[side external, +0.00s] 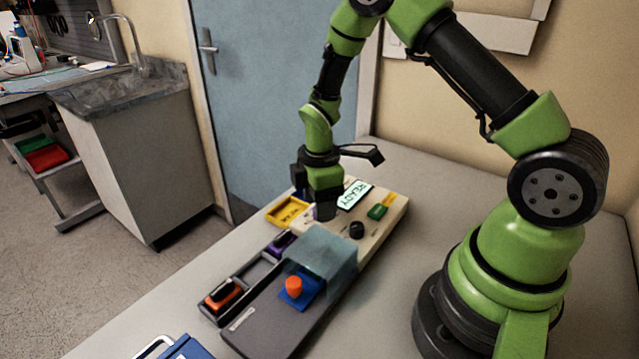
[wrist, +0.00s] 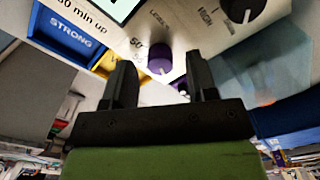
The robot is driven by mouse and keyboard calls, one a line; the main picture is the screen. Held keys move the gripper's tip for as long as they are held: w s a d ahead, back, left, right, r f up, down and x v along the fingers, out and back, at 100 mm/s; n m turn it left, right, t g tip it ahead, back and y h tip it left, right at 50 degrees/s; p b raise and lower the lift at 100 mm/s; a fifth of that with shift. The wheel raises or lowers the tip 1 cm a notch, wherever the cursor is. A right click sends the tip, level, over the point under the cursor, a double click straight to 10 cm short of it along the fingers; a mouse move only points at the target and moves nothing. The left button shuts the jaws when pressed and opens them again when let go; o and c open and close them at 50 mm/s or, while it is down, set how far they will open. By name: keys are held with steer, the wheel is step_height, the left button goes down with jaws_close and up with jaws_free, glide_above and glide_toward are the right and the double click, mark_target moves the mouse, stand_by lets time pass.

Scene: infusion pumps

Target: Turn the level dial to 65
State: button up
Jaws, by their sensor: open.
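The level dial (wrist: 160,58) is a purple knob with a white mark on the pale panel (wrist: 215,45), below printed "LEVEL" lettering and near a "50" mark. I cannot read its exact setting. My gripper (wrist: 160,65) is open, with one dark finger on each side of the dial in the wrist view. I cannot tell whether the fingers touch it. In the side view my gripper (side external: 325,207) points down at the panel's left part and hides the dial. A screen (side external: 355,194) on the panel reads "READY".
A black knob (side external: 357,230) and a green switch (side external: 377,211) sit right of my gripper. A yellow tray (side external: 287,212) is at its left. In front, a translucent cover (side external: 322,256) stands over an orange knob (side external: 293,287). The table behind the panel is clear.

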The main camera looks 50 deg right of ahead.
step_height(320, 180, up, 9)
stand_by(0.3)
steer(key=shift+f, duration=0.1)
steer(key=s+a+r+m+t, duration=0.2)
steer(key=s+r+m, duration=0.1)
steer(key=r, duration=0.3)
steer(key=s+a+r+m+t, duration=0.1)
steer(key=s+a+r+m, duration=0.1)
steer(key=s+r+m, duration=0.3)
steer(key=s+a+r+m+t+y, duration=0.2)
steer(key=s+a+r+m+t, duration=0.1)
steer(key=s+r+m, duration=0.3)
steer(key=shift+s+r+m+t, duration=0.15)
steer(key=shift+s+m+t, duration=0.55)
steer(key=shift+s, duration=0.55)
